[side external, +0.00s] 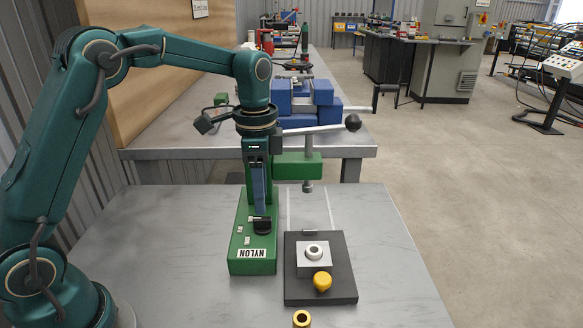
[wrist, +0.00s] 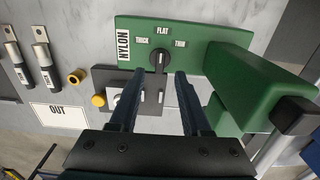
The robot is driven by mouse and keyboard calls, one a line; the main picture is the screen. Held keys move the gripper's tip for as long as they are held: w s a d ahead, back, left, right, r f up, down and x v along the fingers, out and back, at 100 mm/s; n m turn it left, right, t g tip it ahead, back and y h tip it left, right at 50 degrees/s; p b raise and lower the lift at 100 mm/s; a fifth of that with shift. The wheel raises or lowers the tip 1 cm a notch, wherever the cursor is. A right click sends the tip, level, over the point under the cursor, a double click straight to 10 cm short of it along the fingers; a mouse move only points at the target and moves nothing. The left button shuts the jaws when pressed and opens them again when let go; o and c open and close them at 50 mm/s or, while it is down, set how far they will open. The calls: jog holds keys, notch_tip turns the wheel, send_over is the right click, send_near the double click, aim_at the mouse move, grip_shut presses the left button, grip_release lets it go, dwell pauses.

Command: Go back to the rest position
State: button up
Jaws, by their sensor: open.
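My gripper (side external: 262,208) is open and empty, pointing down over the green base (side external: 246,262) of the press labelled NYLON. In the wrist view, my fingertips (wrist: 160,76) are apart.
A dark plate (side external: 320,293) holds a silver block (side external: 306,263) and a yellow knob (side external: 322,281). The press's lever ends in a black ball (side external: 353,122). A brass ring (wrist: 75,77) and an OUT card (wrist: 58,115) lie nearby. The table's right side is clear.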

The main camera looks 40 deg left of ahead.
jog(key=s+d+r+n+t, duration=0.2)
jog(key=s+r+t, duration=0.2)
jog(key=s+r, duration=0.5)
jog(key=s+d+f+n+t, duration=0.1)
jog(key=s+f+n, duration=0.2)
jog(key=s+n, duration=0.4)
jog(key=shift+s+f+t, duration=0.3)
jog(key=shift+s+f, duration=0.1)
jog(key=shift+s, duration=0.1)
